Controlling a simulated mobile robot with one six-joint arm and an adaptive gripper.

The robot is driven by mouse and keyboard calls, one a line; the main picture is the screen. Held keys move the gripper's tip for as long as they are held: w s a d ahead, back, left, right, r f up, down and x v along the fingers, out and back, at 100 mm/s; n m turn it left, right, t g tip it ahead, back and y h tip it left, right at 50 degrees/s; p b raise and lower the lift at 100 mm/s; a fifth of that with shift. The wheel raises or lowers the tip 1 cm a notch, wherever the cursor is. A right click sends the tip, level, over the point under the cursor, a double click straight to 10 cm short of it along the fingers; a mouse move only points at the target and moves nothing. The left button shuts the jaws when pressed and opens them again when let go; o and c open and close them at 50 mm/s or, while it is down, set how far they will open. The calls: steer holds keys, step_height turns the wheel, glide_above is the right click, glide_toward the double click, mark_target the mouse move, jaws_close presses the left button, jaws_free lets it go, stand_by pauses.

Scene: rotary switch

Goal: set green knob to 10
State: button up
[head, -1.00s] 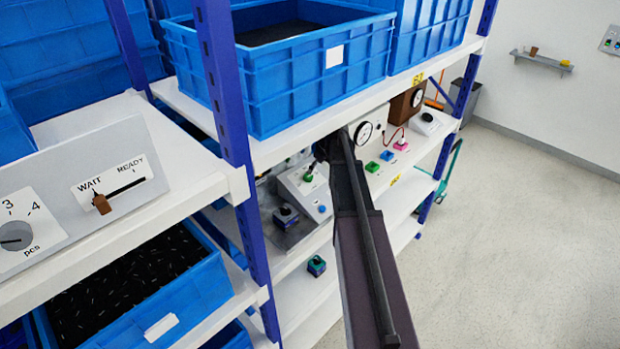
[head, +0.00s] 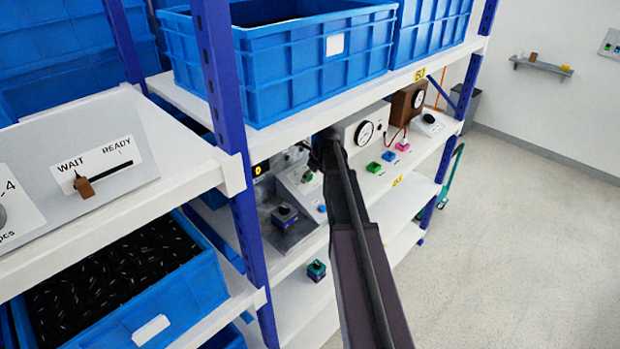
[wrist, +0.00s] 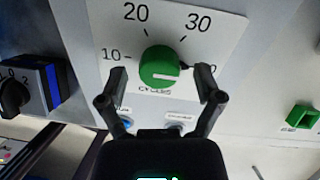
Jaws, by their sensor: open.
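The green knob (wrist: 160,62) sits on a pale dial plate (wrist: 205,25) in the wrist view. The plate is marked 10, 20, 30 and a number ending in 0, partly hidden by the right finger. The knob's white line lies nearly level, below its middle; a dark tip shows at its right side. My gripper (wrist: 160,72) is open, with one finger left and one right of the knob, seemingly apart from it. In the head view my gripper (head: 320,150) is small and dark, over the sloped grey box (head: 295,182) on the middle shelf.
A blue-and-black switch box (wrist: 30,88) is at left and a green block (wrist: 303,117) at right. In the head view, a blue bin (head: 285,60) stands on the shelf above and a blue post (head: 222,90) is left.

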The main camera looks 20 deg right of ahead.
steer(key=shift+s, duration=0.1)
steer(key=c, duration=1.2)
steer(key=shift+o, duration=0.2)
